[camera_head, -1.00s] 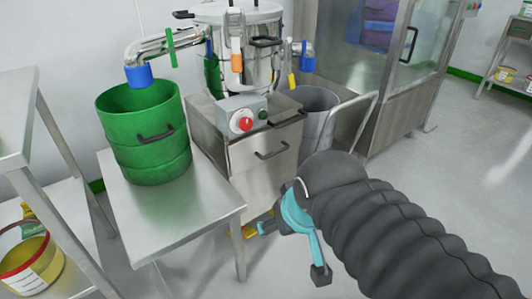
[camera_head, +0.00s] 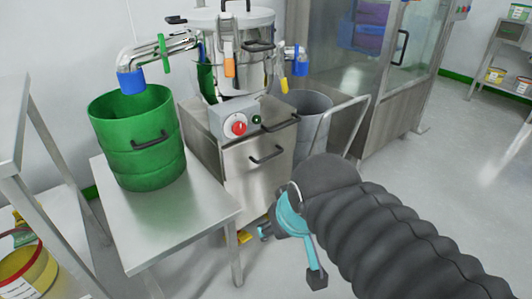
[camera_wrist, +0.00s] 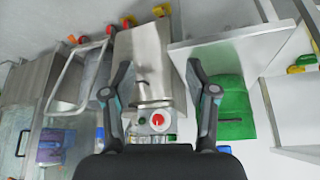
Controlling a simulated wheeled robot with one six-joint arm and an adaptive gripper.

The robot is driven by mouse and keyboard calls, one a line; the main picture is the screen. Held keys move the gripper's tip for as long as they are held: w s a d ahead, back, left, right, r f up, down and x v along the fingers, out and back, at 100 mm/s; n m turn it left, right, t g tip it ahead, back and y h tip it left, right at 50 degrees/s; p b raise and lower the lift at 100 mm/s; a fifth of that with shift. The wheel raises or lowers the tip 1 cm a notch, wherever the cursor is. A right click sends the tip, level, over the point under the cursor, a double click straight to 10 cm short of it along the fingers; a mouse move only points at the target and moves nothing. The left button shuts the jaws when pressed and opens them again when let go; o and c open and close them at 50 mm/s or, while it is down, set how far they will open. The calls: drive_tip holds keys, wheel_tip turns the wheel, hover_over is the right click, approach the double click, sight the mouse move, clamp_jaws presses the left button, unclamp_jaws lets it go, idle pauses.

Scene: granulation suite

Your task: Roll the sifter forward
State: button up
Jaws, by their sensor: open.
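The sifter (camera_head: 262,160) is a steel cabinet with a lidded steel drum (camera_head: 238,70) on top, a control box with a red knob (camera_head: 239,128), and a black front handle (camera_head: 267,155). It stands between the steel table and a grey bin. In the wrist view the sifter's front panel (camera_wrist: 146,57) and red knob (camera_wrist: 157,120) show between the fingers. My gripper (camera_head: 291,250) is open and empty, low in front of the sifter and apart from it in the head view. Its two fingers (camera_wrist: 160,80) are spread wide in the wrist view.
A green drum (camera_head: 140,150) stands on a steel table (camera_head: 175,225) at the left, under a blue-ended outlet pipe (camera_head: 131,80). A grey bin (camera_head: 308,103) and cart rail (camera_head: 342,108) stand right of the sifter. Floor at the right (camera_head: 440,175) is clear.

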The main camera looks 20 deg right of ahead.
drive_tip(key=shift+m+g+h, duration=0.3)
drive_tip(key=shift+m+g, duration=0.5)
drive_tip(key=shift+m, duration=0.1)
drive_tip(key=d+f, duration=0.1)
drive_tip(key=w+d+f, duration=0.1)
drive_tip(key=d+f, duration=0.1)
drive_tip(key=shift+w+d, duration=0.15)
drive_tip(key=shift+d, duration=0.1)
drive_tip(key=shift+c, duration=0.5)
drive_tip(key=m+t+y, duration=0.5)
drive_tip(key=m+t, duration=0.6)
drive_tip(key=m, duration=0.2)
approach(288, 125)
drive_tip(key=p+x, duration=0.1)
drive_tip(key=x, duration=0.9)
drive_tip(key=shift+w+a+f, duration=0.1)
drive_tip(key=shift+w, duration=0.25)
clamp_jaws()
